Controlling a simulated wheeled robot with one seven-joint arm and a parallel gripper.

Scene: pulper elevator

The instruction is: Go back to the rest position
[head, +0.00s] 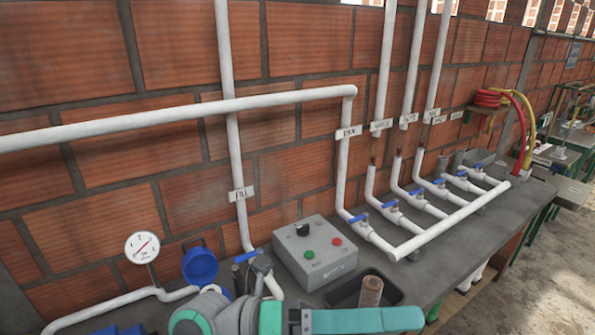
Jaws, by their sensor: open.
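Part of my own arm, in teal and grey, crosses the bottom edge of the head view. Its links lie in front of the near edge of the bench (425,270). I cannot make out my gripper's fingers in this view. Nothing held by the gripper can be seen either.
On the bench stand a grey control box (316,252) with a black knob, a dark tray (342,296) with a brown cylinder (370,291), a gauge (142,247) and a blue cup-like part (201,265). White pipes with a row of blue-handled valves (390,205) run along the brick wall. Floor shows at right.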

